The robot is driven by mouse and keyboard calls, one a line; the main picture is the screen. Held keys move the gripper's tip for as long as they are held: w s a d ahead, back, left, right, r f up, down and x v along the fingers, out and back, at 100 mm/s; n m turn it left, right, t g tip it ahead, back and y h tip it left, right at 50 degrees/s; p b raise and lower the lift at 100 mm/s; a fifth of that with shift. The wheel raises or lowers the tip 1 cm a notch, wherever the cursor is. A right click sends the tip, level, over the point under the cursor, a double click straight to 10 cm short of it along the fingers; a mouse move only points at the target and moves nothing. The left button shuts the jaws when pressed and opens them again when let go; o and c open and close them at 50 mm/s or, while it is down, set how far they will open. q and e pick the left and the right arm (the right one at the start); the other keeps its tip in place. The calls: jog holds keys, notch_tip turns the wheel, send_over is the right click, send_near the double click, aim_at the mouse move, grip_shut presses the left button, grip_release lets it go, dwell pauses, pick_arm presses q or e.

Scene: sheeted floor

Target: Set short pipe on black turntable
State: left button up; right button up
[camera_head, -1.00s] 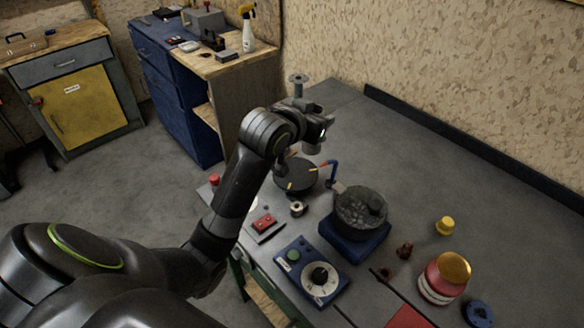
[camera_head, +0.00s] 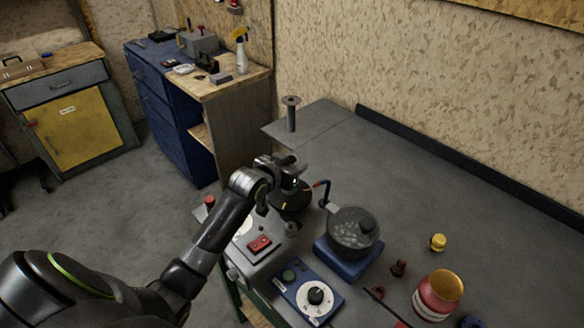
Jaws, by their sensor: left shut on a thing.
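The black turntable (camera_head: 292,203) is a round dark disc on the bench, partly covered by my left wrist and gripper. My left gripper (camera_head: 291,178) is low over the turntable and shut on a small grey piece, which I take for the short pipe. That piece is mostly hidden by the gripper and wrist, so I cannot tell whether it touches the disc. My right gripper is not in view.
A tall flanged pipe (camera_head: 291,115) stands at the bench's far end. A dark pot (camera_head: 352,229) on a blue base is right of the turntable. A red-button box (camera_head: 259,244), a dial box (camera_head: 311,295) and a small metal ring (camera_head: 291,229) stand nearer. The back right bench is clear.

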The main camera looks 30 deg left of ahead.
pick_arm(q)
jog(key=shift+f, duration=0.65)
jog(key=o, duration=0.7)
jog(key=shift+f, duration=0.2)
jog(key=o, duration=0.5)
jog(key=shift+r, duration=0.1)
jog(key=shift+c, duration=0.2)
